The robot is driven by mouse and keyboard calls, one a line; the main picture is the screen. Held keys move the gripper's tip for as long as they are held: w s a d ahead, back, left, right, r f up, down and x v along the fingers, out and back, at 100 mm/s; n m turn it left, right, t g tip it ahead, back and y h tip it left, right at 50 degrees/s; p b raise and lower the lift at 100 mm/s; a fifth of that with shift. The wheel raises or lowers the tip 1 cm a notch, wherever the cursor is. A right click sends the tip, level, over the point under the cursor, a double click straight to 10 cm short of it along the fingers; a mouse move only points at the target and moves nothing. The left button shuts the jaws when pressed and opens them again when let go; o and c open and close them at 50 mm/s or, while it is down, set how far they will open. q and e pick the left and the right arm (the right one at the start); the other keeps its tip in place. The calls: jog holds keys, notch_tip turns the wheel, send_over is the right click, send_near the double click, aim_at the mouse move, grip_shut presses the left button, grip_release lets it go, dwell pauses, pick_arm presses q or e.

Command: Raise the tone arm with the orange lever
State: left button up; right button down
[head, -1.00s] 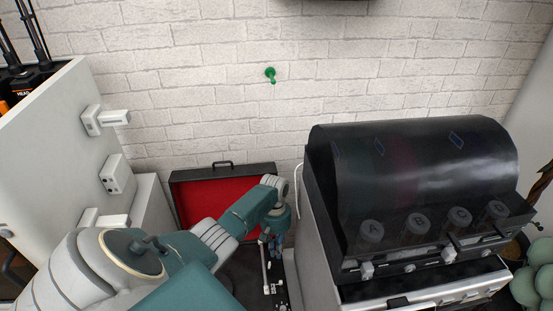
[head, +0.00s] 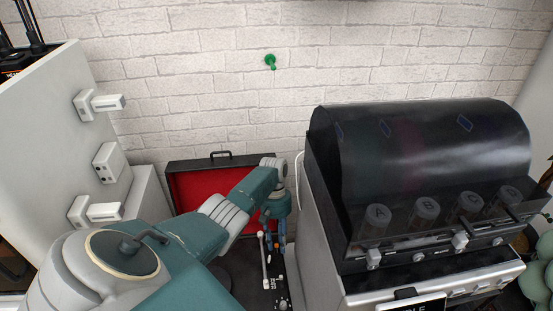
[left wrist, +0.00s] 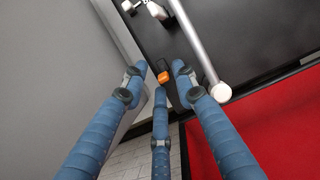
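The orange lever (left wrist: 164,76) shows in the left wrist view as a small orange block on a dark stem, just beyond my left gripper's fingertips. My left gripper (left wrist: 164,82) is open, with its blue fingers spread around the lever's line and not seen touching it. In the head view this gripper (head: 275,238) points down over the record player's right side. The white tone arm (left wrist: 202,50) runs past the right finger and ends near it. The tone arm (head: 265,262) also shows in the head view. My right gripper is not in view.
The record player's red-lined lid (head: 190,192) stands open against the brick wall. A large black-hooded machine (head: 425,160) stands close on the right, its side wall near my left gripper. A white cabinet (head: 50,150) is on the left.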

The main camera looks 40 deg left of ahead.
pick_arm(q)
jog(key=shift+s, duration=0.1)
jog(key=shift+a+r, duration=0.1)
jog(key=shift+r, duration=0.05)
notch_tip(320, 180, up, 10)
dwell(0.5)
jog(key=shift+f, duration=0.25)
dwell(0.3)
